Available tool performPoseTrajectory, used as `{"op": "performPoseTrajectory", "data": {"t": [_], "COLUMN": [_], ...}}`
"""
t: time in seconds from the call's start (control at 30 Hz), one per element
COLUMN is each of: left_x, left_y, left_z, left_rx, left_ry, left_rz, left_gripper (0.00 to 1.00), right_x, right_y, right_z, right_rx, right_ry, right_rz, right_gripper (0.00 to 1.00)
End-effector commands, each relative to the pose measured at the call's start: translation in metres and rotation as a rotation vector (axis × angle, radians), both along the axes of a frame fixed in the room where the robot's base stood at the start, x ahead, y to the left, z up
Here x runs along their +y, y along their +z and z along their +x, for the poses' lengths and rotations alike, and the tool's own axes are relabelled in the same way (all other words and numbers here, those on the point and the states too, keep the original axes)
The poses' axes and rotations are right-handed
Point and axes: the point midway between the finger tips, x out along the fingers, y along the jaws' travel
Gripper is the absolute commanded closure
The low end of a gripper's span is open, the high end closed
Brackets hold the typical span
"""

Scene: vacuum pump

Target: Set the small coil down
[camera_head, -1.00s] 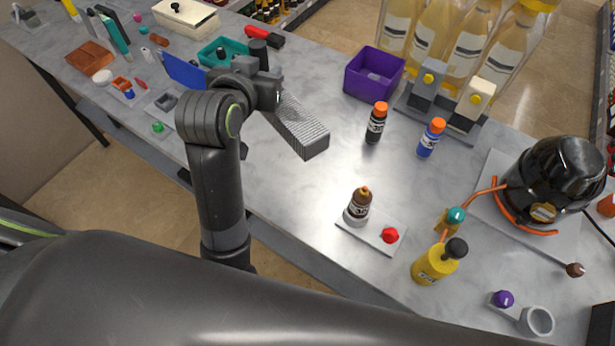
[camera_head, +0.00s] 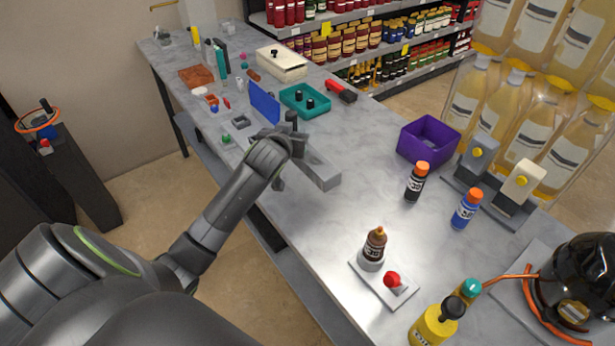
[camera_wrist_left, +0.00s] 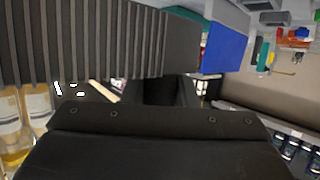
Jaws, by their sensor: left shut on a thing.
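My left gripper (camera_head: 284,152) is shut on a long grey ribbed block (camera_head: 322,172), which sticks out to the right above the table. In the left wrist view the ribbed block (camera_wrist_left: 90,40) fills the upper left, close to the gripper body. I cannot tell whether this block is the small coil. A coil-like orange ring (camera_head: 37,121) lies around a post on a dark stand at the far left, well apart from my left gripper. My right gripper is not in view.
Near the gripper are a blue panel (camera_head: 264,103), a teal tray (camera_head: 292,97) and a purple bin (camera_head: 433,129). Small bottles and a black pump (camera_head: 585,285) stand to the right. The grey table (camera_head: 300,235) is bare in front of the block.

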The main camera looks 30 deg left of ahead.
Motion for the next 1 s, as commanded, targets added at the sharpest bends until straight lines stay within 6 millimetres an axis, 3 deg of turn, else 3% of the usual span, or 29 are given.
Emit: {"op": "performPoseTrajectory", "data": {"t": [0.1, 0.53, 0.97, 1.0], "left_x": [-0.001, -0.002, -0.002, -0.001], "left_y": [-0.025, -0.078, -0.088, -0.088], "left_z": [-0.001, -0.001, -0.001, -0.001], "left_rx": [0.004, 0.003, 0.000, 0.002], "left_ry": [0.001, -0.001, -0.002, -0.002], "left_rz": [-0.004, -0.001, -0.001, 0.000], "left_gripper": [1.00, 1.00, 1.00, 0.70], "right_x": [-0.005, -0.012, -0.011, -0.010], "right_y": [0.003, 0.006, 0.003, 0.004], "right_z": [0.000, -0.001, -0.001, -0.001], "right_rx": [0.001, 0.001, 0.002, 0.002], "right_ry": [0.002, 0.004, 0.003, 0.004], "right_rz": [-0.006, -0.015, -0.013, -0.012], "right_gripper": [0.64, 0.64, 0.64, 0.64]}}
